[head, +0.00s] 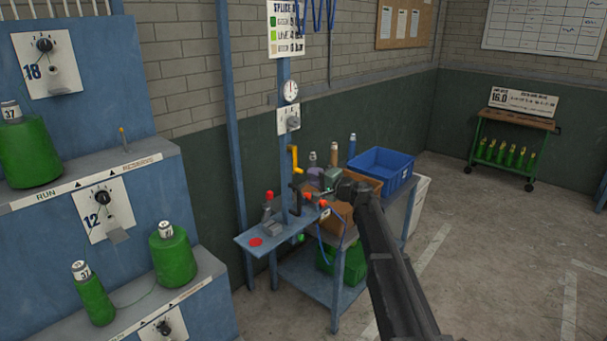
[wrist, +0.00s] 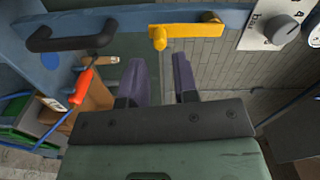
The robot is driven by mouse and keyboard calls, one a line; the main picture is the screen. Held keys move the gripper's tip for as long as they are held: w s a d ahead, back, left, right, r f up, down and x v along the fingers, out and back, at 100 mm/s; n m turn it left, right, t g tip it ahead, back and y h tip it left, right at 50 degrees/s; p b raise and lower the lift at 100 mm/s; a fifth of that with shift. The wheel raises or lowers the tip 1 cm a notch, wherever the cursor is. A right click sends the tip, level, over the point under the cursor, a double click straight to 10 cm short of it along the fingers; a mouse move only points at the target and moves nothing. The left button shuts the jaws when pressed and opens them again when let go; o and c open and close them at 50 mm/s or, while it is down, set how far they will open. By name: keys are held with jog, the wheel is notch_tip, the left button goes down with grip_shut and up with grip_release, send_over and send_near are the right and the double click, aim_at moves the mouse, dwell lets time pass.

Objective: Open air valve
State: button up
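The yellow handle (head: 295,160) is mounted on the blue post above the workbench; I take it to be the air valve's handle. In the wrist view the yellow handle (wrist: 190,30) lies along the blue post, with its rounded end just beyond my fingertips. My gripper (head: 322,178) is in front of the post, a little below and right of the handle in the head view. In the wrist view my gripper (wrist: 161,68) has its two purple fingers apart with nothing between them. A gap seems to separate fingertips and handle; contact is not visible.
A dial plate (head: 289,120) and a gauge (head: 291,90) sit higher on the post. A blue bin (head: 381,170) stands on the bench behind.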

jog(key=v, duration=0.5)
jog(key=s+d+f+n+g+h, duration=0.1)
jog(key=s+f+n+g+h, duration=0.25)
jog(key=s+f, duration=0.4)
jog(key=s+f+n+g+h, duration=0.2)
jog(key=s+f+g, duration=0.3)
jog(key=s, duration=0.6)
jog(key=s+d+f+g+h, duration=0.1)
jog(key=s+d+f+h, duration=0.1)
jog(key=s, duration=0.5)
jog(key=s+d+f+g+h+b, duration=0.1)
jog(key=s+d+f+h, duration=0.1)
jog(key=s+d, duration=0.3)
jog(key=s+d+f+g+h+b, duration=0.1)
jog(key=s+d+f+h, duration=0.1)
jog(key=s, duration=0.8)
jog(key=shift+d+f+n+h, duration=0.4)
jog(key=shift+d+h, duration=0.45)
jog(key=shift+h, duration=0.3)
